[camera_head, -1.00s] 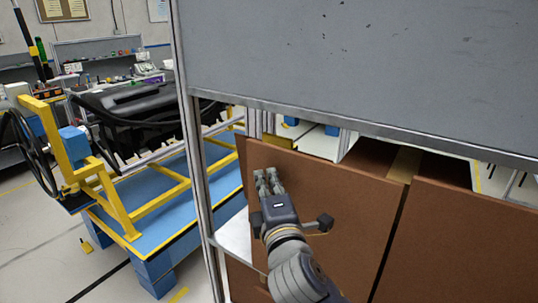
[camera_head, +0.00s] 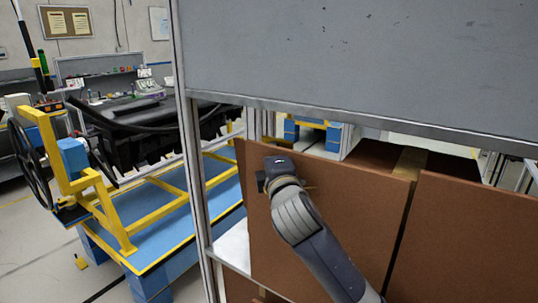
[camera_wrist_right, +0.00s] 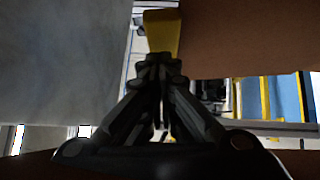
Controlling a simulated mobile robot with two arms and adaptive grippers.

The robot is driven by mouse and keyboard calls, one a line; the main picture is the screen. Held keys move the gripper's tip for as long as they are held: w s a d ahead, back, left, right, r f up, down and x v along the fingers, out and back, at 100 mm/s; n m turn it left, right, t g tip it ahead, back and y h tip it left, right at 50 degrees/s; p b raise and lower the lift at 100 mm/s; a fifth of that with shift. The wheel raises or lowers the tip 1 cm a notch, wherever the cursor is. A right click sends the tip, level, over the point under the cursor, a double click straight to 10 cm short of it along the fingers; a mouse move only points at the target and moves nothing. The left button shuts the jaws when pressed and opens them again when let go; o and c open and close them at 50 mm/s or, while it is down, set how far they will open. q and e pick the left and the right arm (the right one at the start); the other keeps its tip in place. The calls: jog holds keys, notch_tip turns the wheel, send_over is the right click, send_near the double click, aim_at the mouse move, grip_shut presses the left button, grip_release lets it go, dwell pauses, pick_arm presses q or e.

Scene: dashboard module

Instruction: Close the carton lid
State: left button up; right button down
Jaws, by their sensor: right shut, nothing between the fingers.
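The brown carton stands on a shelf of a metal rack. Its left front panel (camera_head: 335,210) and right front panel (camera_head: 468,235) stand side by side, a dark gap between them; I cannot tell which is the lid. A tan tape strip (camera_head: 411,160) runs over the dark area behind them. My right gripper (camera_head: 278,165) is at the upper left of the left panel, its fingers hidden by its own body. In the right wrist view the gripper (camera_wrist_right: 160,62) is shut and empty, with a yellow piece (camera_wrist_right: 162,32) beyond its tips and a brown panel (camera_wrist_right: 245,40) at right. My left gripper is not in view.
A grey board (camera_head: 360,60) hangs low above the carton. A metal post (camera_head: 192,170) stands left of it. A yellow and blue cart (camera_head: 150,225) is farther left. Floor shows between the cart and the left edge.

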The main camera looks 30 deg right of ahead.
aim_at(287, 142)
jog(key=shift+w, duration=0.1)
jog(key=shift+w+d+r, duration=0.1)
jog(key=shift+d+r, duration=0.05)
jog(key=shift+d, duration=0.05)
jog(key=d, duration=0.2)
jog(key=w+d+p, duration=0.1)
jog(key=d, duration=0.1)
jog(key=w+d+r+p, duration=0.1)
jog(key=d, duration=0.1)
jog(key=shift+w, duration=0.15)
jog(key=shift+w+d, duration=0.15)
jog(key=shift+d, duration=0.2)
jog(key=shift+a, duration=0.15)
